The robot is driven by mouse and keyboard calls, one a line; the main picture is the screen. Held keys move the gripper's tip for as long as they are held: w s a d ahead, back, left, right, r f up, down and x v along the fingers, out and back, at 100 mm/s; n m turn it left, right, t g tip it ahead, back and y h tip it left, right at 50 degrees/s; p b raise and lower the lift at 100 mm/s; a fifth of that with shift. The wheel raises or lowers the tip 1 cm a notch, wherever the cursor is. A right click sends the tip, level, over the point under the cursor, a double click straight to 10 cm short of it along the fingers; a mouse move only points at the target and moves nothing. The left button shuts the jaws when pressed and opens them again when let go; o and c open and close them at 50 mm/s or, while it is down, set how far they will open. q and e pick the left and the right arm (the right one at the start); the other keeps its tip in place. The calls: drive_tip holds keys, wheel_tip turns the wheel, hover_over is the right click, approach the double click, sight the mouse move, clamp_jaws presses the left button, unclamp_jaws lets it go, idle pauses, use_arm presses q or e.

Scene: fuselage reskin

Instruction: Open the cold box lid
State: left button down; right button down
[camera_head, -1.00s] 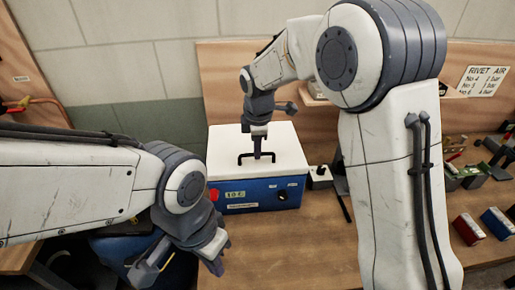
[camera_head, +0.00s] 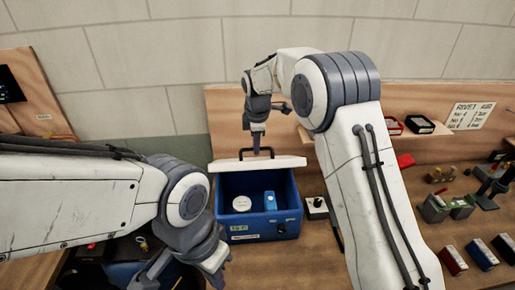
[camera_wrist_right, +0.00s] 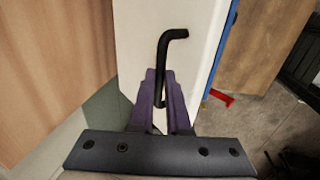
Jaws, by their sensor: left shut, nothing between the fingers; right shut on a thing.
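The blue cold box (camera_head: 230,189) stands on the wooden bench in the head view. Its white lid (camera_head: 285,165) is raised and tilted up at the back, so the inside shows. A white round item (camera_head: 242,203) and a blue item (camera_head: 270,200) are inside. My right gripper (camera_head: 257,148) is shut on the black lid handle (camera_head: 243,153), above the lid. In the right wrist view the purple fingers (camera_wrist_right: 163,105) close around the black handle (camera_wrist_right: 172,37) beside the white lid. My left gripper (camera_head: 216,272) is shut and empty, low in front of the box's left side.
A small control box (camera_head: 316,208) sits just right of the cold box. Red and blue boxes (camera_head: 481,254) and small tools lie on the right of the bench. The wooden back panel (camera_head: 225,115) stands behind the box.

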drive_tip(key=shift+w+f, duration=0.1)
drive_tip(key=shift+w, duration=0.3)
drive_tip(key=c, duration=1.2)
unclamp_jaws()
drive_tip(key=shift+c, duration=0.2)
drive_tip(key=o, duration=0.4)
drive_tip(key=shift+w+f, duration=0.1)
drive_tip(key=shift+w, duration=0.05)
drive_tip(key=shift+c, duration=0.2)
drive_tip(key=shift+r, duration=0.55)
drive_tip(key=b+v, duration=0.3)
drive_tip(key=v, duration=0.6)
drive_tip(key=shift+s+r, duration=0.2)
drive_tip(key=shift+r, duration=0.15)
